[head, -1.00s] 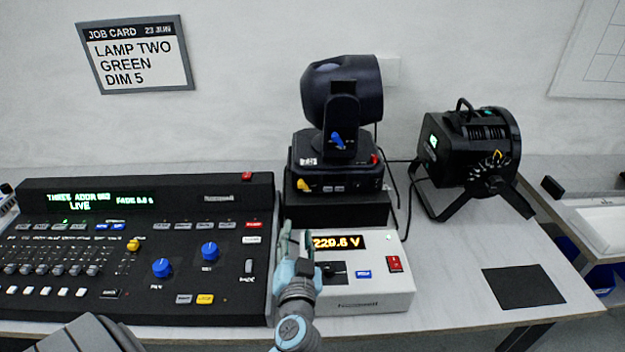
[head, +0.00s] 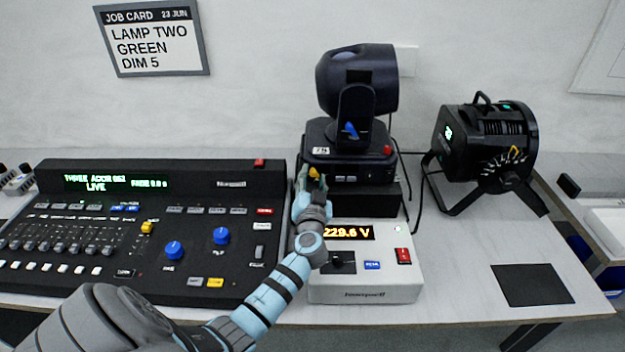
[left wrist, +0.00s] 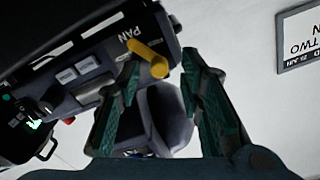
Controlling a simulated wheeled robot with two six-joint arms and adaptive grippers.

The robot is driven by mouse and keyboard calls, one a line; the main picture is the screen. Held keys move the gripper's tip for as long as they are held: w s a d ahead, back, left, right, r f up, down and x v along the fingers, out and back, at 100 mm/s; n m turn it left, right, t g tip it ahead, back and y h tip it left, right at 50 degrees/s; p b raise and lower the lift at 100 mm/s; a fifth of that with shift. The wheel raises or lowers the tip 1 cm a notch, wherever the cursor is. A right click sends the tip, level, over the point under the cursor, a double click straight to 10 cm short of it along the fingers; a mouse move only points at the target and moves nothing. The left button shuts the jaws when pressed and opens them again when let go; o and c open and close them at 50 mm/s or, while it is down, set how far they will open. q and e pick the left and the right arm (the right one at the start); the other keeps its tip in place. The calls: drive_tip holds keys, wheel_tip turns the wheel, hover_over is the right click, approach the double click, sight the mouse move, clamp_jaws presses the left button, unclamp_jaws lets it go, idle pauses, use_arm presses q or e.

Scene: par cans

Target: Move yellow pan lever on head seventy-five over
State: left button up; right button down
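The moving head (head: 352,136) labelled 75 stands at the back on a black box. The yellow pan lever (head: 314,173) sticks out of the front left of its base. My left gripper (head: 306,183) is at that lever and partly covers the base corner. In the left wrist view the yellow lever (left wrist: 147,56) sits beside the word PAN. The fingers of my left gripper (left wrist: 160,68) are apart there, with the lever's end near and between the tips; I cannot tell whether either finger touches it. A blue lever (head: 350,130) is on the yoke. My right gripper is not in view.
A lighting console (head: 130,235) lies at left. A white power unit (head: 365,275) reading 229.6 V sits below the head. A black lamp (head: 487,150) on a stand is at right, with cables between. A job card (head: 152,38) hangs on the wall. The right tabletop is mostly clear.

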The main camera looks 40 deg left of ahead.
use_arm(q)
clamp_jaws()
drive_tip(key=shift+w+d+m, duration=0.1)
drive_tip(key=shift+m, duration=0.3)
drive_tip(key=m, duration=0.3)
drive_tip(key=d+m, duration=0.1)
drive_tip(key=shift+w+r, duration=0.15)
drive_tip(key=shift+w, duration=0.25)
drive_tip(key=m, duration=0.4)
drive_tip(key=shift+w+d, duration=0.3)
drive_tip(key=shift+d, duration=0.1)
drive_tip(key=shift+w+d+f+m, duration=0.15)
drive_tip(key=shift+m, duration=0.6)
drive_tip(key=shift+w+d+f+m, duration=0.1)
drive_tip(key=shift+d+m, duration=0.05)
drive_tip(key=shift+m, duration=0.6)
drive_tip(key=shift+b, duration=0.3)
unclamp_jaws()
drive_tip(key=shift+d, duration=0.1)
